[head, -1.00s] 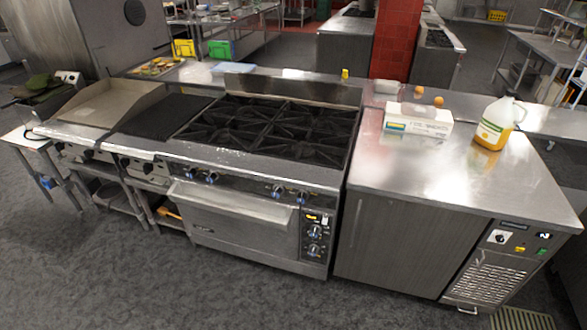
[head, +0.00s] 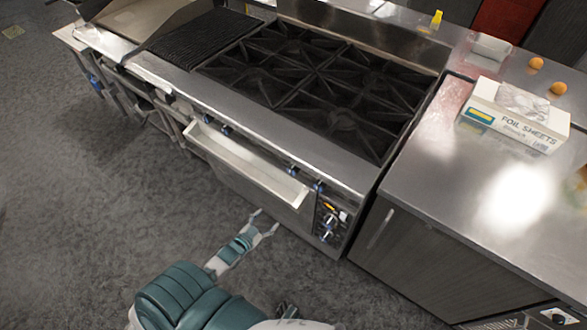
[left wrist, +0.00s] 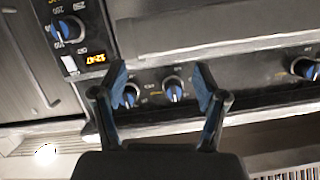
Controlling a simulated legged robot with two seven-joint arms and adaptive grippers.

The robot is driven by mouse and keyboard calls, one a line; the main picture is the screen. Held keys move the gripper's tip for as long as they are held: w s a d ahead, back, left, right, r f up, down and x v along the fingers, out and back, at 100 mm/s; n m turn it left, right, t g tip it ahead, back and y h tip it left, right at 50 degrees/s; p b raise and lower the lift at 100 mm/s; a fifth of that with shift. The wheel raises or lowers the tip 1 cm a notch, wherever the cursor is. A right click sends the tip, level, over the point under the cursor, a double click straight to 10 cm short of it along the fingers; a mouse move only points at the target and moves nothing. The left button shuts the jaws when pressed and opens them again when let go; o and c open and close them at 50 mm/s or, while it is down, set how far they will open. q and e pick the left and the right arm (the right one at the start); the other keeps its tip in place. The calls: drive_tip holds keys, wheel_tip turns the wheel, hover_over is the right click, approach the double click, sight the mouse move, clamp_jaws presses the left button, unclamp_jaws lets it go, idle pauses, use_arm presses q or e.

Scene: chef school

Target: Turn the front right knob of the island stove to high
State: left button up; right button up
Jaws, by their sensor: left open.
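The island stove (head: 310,150) has black grates on top and a row of blue-ringed knobs along its front. The rightmost front knob (head: 320,186) stands beside another knob (head: 293,170), above the oven door's right end. My left gripper (head: 263,224) is open and empty, in front of and below these knobs in the head view. In the left wrist view, two knobs (left wrist: 130,95) (left wrist: 174,90) show between the open fingers (left wrist: 160,75), with no clear contact visible. The knobs' exact settings are too small to read.
The oven door handle (head: 245,165) juts out below the knobs. The oven control panel (head: 329,220) is at its right. A steel counter (head: 440,190) with a foil sheets box (head: 515,115) stands to the right. The floor in front is clear.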

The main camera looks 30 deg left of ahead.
use_arm(q)
wheel_tip(320, 180, up, 10)
drive_tip(key=w+a+t+h, duration=0.1)
drive_tip(key=w+a+t, duration=0.1)
drive_tip(key=w+t, duration=0.1)
drive_tip(key=m, duration=0.1)
approach(290, 174)
drive_tip(key=w, duration=0.2)
drive_tip(key=w+b, duration=0.1)
drive_tip(key=w, duration=0.1)
drive_tip(key=shift+w+d, duration=0.1)
drive_tip(key=shift+d, duration=0.2)
drive_tip(key=w+b, duration=0.1)
drive_tip(key=w, duration=0.6)
drive_tip(key=shift+w+f, duration=0.15)
drive_tip(key=shift+w, duration=0.1)
drive_tip(key=shift+w+d, duration=0.15)
drive_tip(key=shift+w, duration=0.2)
drive_tip(key=shift+d, duration=0.15)
use_arm(e)
drive_tip(key=w+r, duration=0.3)
drive_tip(key=r, duration=0.1)
drive_tip(key=shift+w+a, duration=0.1)
drive_tip(key=shift+a, duration=0.15)
use_arm(q)
drive_tip(key=c, duration=1.2)
